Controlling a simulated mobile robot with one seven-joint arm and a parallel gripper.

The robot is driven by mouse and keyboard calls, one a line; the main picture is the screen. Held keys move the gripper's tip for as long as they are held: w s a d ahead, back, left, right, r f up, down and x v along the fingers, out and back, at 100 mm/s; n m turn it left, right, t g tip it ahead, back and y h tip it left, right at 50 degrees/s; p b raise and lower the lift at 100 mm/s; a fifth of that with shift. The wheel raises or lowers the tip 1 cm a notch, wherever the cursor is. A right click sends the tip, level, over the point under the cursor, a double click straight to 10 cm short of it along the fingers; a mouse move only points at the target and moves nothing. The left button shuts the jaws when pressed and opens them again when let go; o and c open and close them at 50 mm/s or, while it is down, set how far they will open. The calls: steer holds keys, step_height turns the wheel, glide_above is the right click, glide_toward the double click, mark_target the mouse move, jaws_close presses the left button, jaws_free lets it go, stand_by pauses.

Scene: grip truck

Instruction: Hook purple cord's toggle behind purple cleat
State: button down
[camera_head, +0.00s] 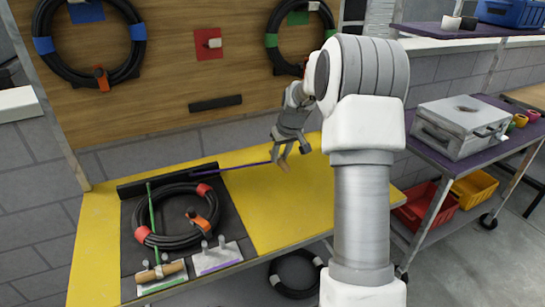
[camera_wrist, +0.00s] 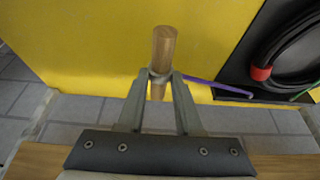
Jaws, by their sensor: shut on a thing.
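My gripper (camera_head: 280,160) is shut on the wooden toggle of the purple cord, above the yellow bench top. In the wrist view the toggle (camera_wrist: 165,45) stands out between and beyond the fingertips (camera_wrist: 161,76). The purple cord (camera_head: 240,165) runs taut from the black bar at the back of the dark mat to the toggle; it also shows in the wrist view (camera_wrist: 218,86). The purple cleat (camera_head: 218,262), a plate with grey posts, sits at the mat's front right, apart from my gripper. It is out of the wrist view.
A black cable coil (camera_head: 143,216) with red and orange bands lies on the dark mat (camera_head: 237,228). A green cord (camera_head: 152,212) crosses it to a wooden toggle (camera_head: 160,271) at the green cleat (camera_head: 165,284). The yellow bench top (camera_head: 290,205) to the right is clear.

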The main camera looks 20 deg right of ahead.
stand_by(0.3)
steer(key=shift+w+a+f, duration=0.45)
steer(key=shift+a+f, duration=0.05)
steer(key=shift+a, duration=0.05)
steer(key=s+a+n+g+y+p, duration=0.1)
steer(key=s+a+n+g+y, duration=0.3)
steer(key=s+a+n, duration=0.8)
steer(key=a+n, duration=0.3)
steer(key=n, duration=0.3)
steer(key=shift+s+a+g+y+p, duration=0.3)
stand_by(0.3)
